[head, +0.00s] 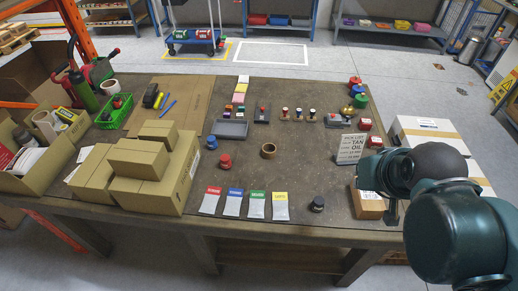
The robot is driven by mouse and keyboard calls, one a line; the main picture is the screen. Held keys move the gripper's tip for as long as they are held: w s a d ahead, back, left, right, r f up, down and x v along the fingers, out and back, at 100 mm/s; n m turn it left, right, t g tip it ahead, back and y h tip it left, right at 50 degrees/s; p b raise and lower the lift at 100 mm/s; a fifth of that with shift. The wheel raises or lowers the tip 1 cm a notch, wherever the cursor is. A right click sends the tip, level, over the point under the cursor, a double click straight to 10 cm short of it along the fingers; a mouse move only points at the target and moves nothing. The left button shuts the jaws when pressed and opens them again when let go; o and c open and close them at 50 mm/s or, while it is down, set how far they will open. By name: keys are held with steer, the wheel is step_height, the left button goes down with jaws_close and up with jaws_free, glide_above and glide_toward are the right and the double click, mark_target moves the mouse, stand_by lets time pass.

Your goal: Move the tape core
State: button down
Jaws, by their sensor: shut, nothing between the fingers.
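The tape core (268,151) is a small brown ring standing on the dark table (295,170), near its middle. My gripper (391,215) is at the right of the table, by a small brown carton, well to the right of the tape core and apart from it. Its fingers show only as a small dark shape below my arm; it is shut and holds nothing. My arm hides part of the table's right edge.
Stacked cardboard boxes (140,165) stand left of the core. A red jar (225,161) and blue jar (211,142) are close to it. Four coloured cards lie in front. A sign (351,149) stands at right, near a brown carton (367,203). Small stamps stand behind.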

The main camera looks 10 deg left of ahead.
steer(key=w+a+r+n+g+p, duration=0.25)
steer(key=w+a+n, duration=0.35)
steer(key=w, duration=0.4)
steer(key=n+g+p, duration=0.5)
steer(key=n, duration=0.7)
glide_above(255, 153)
steer(key=a, duration=0.4)
step_height(255, 153, down, 18)
steer(key=shift+r, duration=0.25)
steer(key=shift+a+f+t, duration=0.1)
steer(key=shift+f+t, duration=0.1)
steer(key=shift+t, duration=0.05)
step_height(255, 153, down, 10)
steer(key=shift+b, duration=0.95)
steer(key=shift+d+r, duration=0.2)
steer(key=shift+d, duration=1.8)
